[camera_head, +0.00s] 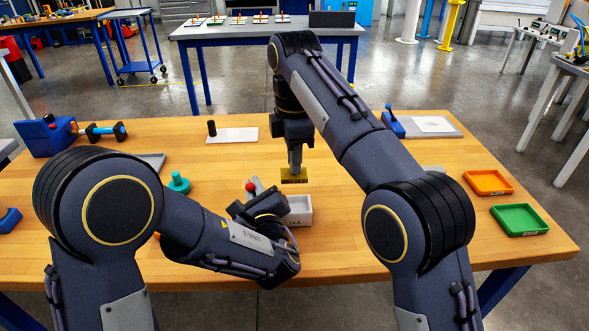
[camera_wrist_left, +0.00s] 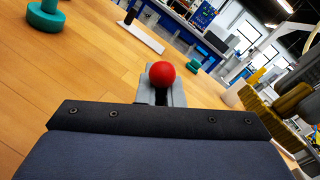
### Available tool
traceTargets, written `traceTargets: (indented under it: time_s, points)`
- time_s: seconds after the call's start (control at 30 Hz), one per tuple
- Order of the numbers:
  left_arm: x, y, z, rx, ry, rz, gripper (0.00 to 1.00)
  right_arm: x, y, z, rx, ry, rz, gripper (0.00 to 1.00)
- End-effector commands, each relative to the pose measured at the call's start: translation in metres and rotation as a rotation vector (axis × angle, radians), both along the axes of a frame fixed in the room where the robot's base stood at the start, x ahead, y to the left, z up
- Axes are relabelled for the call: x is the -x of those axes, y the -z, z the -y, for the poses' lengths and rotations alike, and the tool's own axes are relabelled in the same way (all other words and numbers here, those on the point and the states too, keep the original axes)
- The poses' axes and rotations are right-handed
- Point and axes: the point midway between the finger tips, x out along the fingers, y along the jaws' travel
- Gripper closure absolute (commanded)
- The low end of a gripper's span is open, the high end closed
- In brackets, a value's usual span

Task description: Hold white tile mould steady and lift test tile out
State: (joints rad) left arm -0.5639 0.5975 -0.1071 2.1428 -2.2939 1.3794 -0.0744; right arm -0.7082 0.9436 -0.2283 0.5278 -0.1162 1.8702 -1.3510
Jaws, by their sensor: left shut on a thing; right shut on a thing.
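The white tile mould (camera_head: 299,210) sits on the wooden table, its left part hidden behind my left wrist. My left gripper (camera_head: 256,186) is beside it, shut on a red ball knob (camera_head: 250,187). In the left wrist view the knob (camera_wrist_left: 162,74) shows at the fingers (camera_wrist_left: 160,93); its join to the mould is hidden. My right gripper (camera_head: 294,167) points down, shut on the yellow test tile (camera_head: 293,176). The tile appears above and behind the mould, apart from it. It also shows at the right of the left wrist view (camera_wrist_left: 268,118).
A teal knobbed piece (camera_head: 179,183) stands left of my left wrist. An orange tray (camera_head: 488,183) and a green tray (camera_head: 519,219) lie at the right. A white plate (camera_head: 232,135) with a dark post and a blue tool block (camera_head: 45,137) are further back.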

Motion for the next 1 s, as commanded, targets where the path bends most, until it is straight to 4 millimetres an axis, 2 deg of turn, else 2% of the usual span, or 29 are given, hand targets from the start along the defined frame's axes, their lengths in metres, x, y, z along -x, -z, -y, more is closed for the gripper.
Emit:
traceTargets:
  time_s: [0.27, 0.3, 0.5, 0.8, 1.0]
  points:
    - [0.000, -0.001, 0.000, 0.001, 0.000, 0.003, 1.00, 0.000, -0.002, 0.000, 0.000, 0.000, 0.001, 1.00]
    - [0.000, -0.001, 0.000, 0.001, 0.000, 0.003, 0.90, 0.000, -0.002, 0.000, 0.000, 0.000, 0.000, 1.00]
    - [0.000, -0.001, 0.000, 0.000, 0.000, 0.002, 0.67, 0.000, -0.002, 0.000, 0.000, 0.000, 0.001, 1.00]
    - [0.003, 0.000, 0.002, 0.001, 0.001, 0.001, 0.67, 0.000, -0.002, 0.000, 0.000, 0.000, 0.001, 1.00]
    - [0.029, -0.001, 0.013, 0.000, 0.004, 0.000, 0.67, 0.000, -0.002, 0.000, 0.000, 0.000, 0.001, 1.00]
